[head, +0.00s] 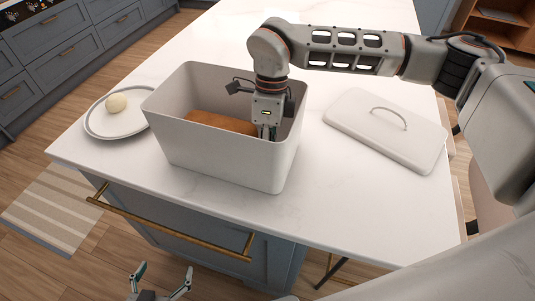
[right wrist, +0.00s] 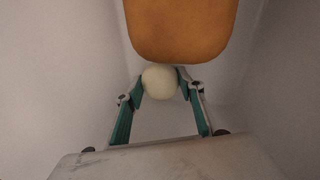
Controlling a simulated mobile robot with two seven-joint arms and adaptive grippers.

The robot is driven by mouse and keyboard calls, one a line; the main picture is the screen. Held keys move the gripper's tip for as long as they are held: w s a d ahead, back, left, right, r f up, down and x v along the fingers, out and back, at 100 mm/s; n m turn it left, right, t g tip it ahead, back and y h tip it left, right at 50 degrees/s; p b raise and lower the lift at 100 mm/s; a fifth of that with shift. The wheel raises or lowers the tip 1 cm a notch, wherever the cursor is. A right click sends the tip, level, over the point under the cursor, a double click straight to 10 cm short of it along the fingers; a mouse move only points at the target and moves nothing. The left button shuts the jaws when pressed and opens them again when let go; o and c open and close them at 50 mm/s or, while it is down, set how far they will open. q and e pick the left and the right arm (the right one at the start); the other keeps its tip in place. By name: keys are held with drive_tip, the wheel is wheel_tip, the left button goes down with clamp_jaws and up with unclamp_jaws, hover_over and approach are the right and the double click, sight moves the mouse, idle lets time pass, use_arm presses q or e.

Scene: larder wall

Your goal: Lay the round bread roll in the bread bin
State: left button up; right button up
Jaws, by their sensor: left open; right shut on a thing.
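The bread bin (head: 225,168) is a deep, light grey open box on the white counter. My right gripper (head: 267,132) reaches down inside it, near its right end. In the right wrist view its teal fingers (right wrist: 161,90) are shut on a small pale ball, which looks like the round bread roll (right wrist: 160,83). The bin wall hides the roll in the head view. A brown loaf (head: 215,122) lies in the bin and also shows right beside the roll in the right wrist view (right wrist: 180,28). My left gripper (head: 164,271) is open and empty, low in front of the cabinet.
The bin's lid (head: 385,133) with a handle lies flat to the right. The counter (head: 330,215) is clear in front of the lid. A brass rail (head: 165,227) runs along the cabinet front.

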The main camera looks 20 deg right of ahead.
drive_tip(key=o, duration=1.1)
drive_tip(key=shift+f, duration=0.1)
drive_tip(key=v, duration=1.2)
drive_tip(key=shift+b, duration=0.45)
drive_tip(key=shift+a, duration=0.1)
